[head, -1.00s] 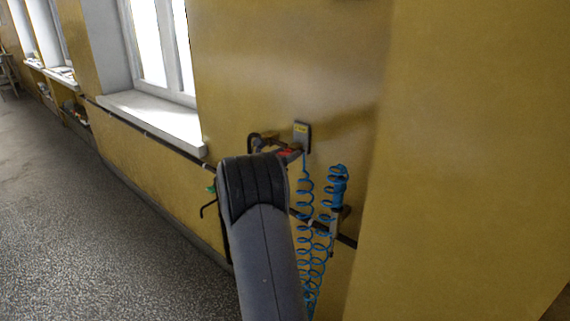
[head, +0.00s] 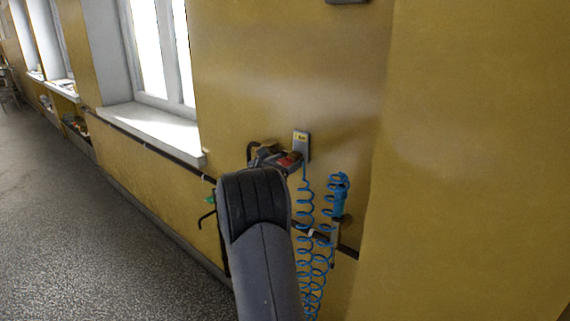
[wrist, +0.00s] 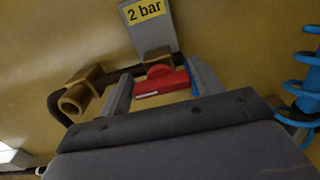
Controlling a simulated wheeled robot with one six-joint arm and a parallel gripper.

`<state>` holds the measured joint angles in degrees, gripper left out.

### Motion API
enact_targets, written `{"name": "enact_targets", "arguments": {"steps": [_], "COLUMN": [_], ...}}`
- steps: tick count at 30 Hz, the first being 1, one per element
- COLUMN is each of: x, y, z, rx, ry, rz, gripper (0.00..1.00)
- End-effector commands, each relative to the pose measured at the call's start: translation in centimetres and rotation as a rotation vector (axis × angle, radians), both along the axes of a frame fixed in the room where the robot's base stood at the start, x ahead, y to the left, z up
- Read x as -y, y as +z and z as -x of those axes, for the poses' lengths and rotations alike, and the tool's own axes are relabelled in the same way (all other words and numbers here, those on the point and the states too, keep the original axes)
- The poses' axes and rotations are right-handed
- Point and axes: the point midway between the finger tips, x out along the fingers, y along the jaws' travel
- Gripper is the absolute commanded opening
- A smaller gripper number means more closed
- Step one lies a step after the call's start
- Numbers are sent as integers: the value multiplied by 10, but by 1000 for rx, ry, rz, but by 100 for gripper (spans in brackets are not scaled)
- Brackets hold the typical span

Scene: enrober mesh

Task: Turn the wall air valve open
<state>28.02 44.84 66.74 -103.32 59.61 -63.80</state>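The wall air valve's red handle (wrist: 160,83) lies between the two fingers of my gripper (wrist: 160,90) in the wrist view. The handle's right end is close to the right finger; I cannot tell if they touch. The fingers are spread wide. A brass fitting (wrist: 75,100) on a dark pipe is left of the left finger. A grey plate with a yellow "2 bar" label (wrist: 145,11) is above the handle. In the head view the red handle (head: 289,161) shows at my gripper (head: 277,158), below the grey plate (head: 301,147). My arm hides part of the gripper and pipe.
Blue coiled hoses (head: 306,220) hang from the wall to the right of my arm, and a coil shows at the wrist view's right edge (wrist: 304,85). A windowsill (head: 150,125) juts out at left. A dark pipe (head: 150,145) runs along the wall. The floor (head: 90,230) at left is clear.

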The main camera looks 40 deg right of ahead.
Motion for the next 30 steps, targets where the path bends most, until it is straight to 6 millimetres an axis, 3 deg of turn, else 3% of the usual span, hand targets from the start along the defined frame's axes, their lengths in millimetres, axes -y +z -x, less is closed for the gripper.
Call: {"name": "enact_targets", "arguments": {"steps": [5, 14, 30], "x": [0, -4, -96], "y": [0, 0, 0], "z": [0, 0, 7], "rx": [-1, -2, -2], "ry": [0, 1, 3], "rz": [1, 1, 1], "gripper": [76, 76, 76]}}
